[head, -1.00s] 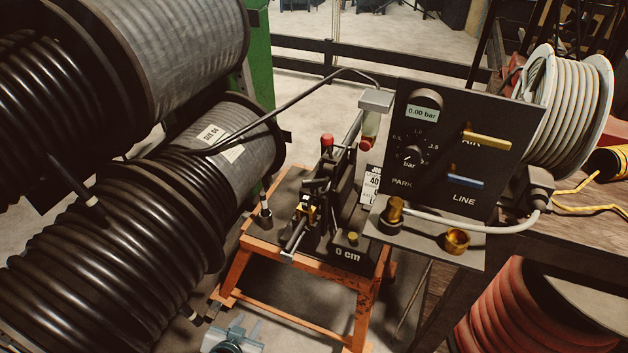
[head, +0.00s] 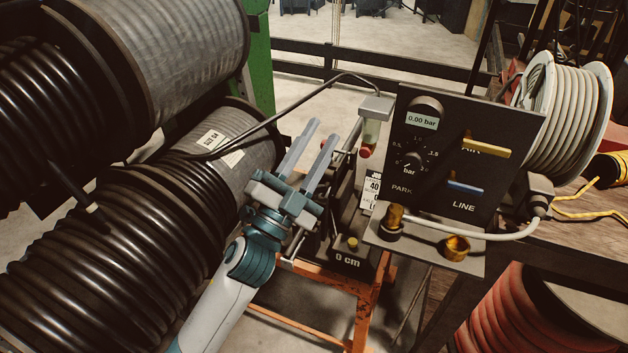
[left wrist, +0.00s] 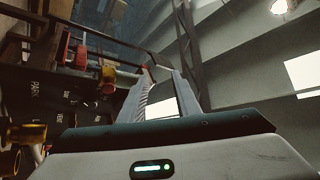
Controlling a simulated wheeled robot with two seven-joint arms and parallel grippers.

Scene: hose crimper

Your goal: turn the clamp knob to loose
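The crimper bench's dark mechanism (head: 340,205) stands on the orange frame (head: 335,280), partly covered by my left arm. I cannot tell for sure which part is the clamp knob; a small yellow knob (head: 352,243) sits on the "0 cm" block (head: 349,260). My left gripper (head: 323,130) is over the left part of the mechanism, fingers apart and empty, pointing away and up. The red-topped lever and the yellow-and-black part there are hidden behind it. The left wrist view also shows the open fingers (left wrist: 160,75) with nothing between them. My right gripper is out of view.
A control panel (head: 490,130) with a dial, a 0.00 bar display and yellow and blue levers stands right of the mechanism. Brass fittings (head: 457,248) sit on its shelf. Large black hose reels (head: 110,245) crowd the left. A hose arches over the mechanism.

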